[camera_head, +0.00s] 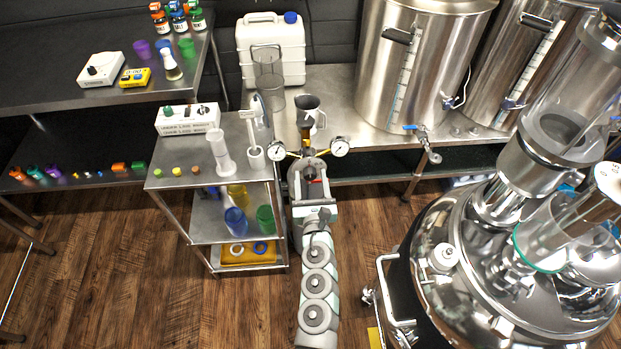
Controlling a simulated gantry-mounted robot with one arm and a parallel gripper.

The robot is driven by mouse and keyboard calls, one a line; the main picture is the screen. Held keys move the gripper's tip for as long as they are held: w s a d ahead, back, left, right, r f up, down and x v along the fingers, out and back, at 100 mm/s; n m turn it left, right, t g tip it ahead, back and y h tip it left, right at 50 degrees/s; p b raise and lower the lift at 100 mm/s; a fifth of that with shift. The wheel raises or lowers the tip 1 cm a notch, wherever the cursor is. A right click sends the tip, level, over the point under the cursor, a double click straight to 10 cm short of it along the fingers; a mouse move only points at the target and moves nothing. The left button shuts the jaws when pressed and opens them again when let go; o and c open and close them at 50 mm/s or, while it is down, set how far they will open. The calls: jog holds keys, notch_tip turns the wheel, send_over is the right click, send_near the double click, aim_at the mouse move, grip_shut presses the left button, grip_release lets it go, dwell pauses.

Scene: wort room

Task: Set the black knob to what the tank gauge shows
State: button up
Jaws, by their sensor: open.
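Two round white-faced gauges stand on brass fittings, one on the left (278,151) and one on the right (340,147); their needles are too small to read. Which one is the tank gauge I cannot tell. My gripper (311,172) is open between and just in front of them, with my arm reaching up from the bottom middle. A white box on the small cart (188,121) carries a green knob and a small dark knob (204,109). Another white box (101,69) on the left bench also has small controls. I cannot tell which is the task's black knob.
The steel cart (212,178) with cups and glassware stands left of my arm. Large kettles (424,65) stand back right; a shiny vessel (455,290) fills the lower right. Wooden floor (110,280) is clear lower left.

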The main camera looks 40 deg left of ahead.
jog(key=shift+a, duration=0.1)
grip_shut()
dwell(0.7)
